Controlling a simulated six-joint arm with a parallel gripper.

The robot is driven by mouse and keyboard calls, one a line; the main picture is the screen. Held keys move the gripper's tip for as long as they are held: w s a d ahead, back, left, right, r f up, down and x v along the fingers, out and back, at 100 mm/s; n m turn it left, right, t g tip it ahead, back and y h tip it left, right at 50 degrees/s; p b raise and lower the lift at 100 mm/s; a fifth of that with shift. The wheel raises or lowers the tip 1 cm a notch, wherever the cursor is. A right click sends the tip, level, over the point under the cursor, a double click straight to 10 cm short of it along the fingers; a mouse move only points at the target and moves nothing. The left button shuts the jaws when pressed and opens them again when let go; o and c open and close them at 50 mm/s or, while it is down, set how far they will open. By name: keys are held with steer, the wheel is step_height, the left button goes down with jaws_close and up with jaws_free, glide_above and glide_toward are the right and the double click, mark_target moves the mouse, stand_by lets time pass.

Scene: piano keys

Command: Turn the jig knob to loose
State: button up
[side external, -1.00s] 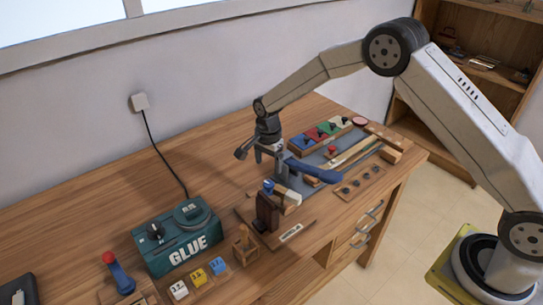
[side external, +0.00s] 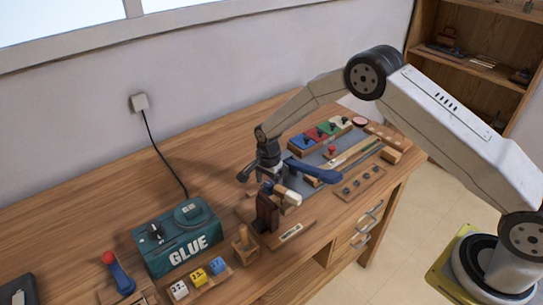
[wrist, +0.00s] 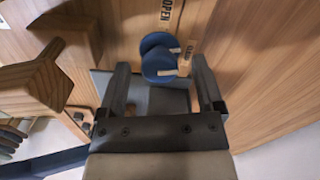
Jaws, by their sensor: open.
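The jig knob (wrist: 159,64) is a round blue knob with a pale pointer mark, seen in the wrist view. A label reading OPEN (wrist: 167,10) lies on the wood beyond it, and a second dark label beside the knob is too small to read surely. My gripper (wrist: 160,68) is open, with one finger on each side of the knob in the picture and gaps to both. I cannot tell whether the fingertips are at its height. In the side view my gripper (side external: 268,178) is low over the jig by the dark brown upright block (side external: 267,212) and largely hides the knob.
A pale wooden piece (side external: 288,195) lies close to my gripper. A blue handle (side external: 315,172) is just right of it. The green glue box (side external: 178,238) and numbered blocks (side external: 198,278) stand to the left. The bench behind the glue box is mostly clear.

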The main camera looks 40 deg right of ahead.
mark_target(269, 184)
jaws_close()
steer(key=shift+n, duration=2.3)
jaws_free()
steer(key=shift+r, duration=0.1)
steer(key=shift+r, duration=3.8)
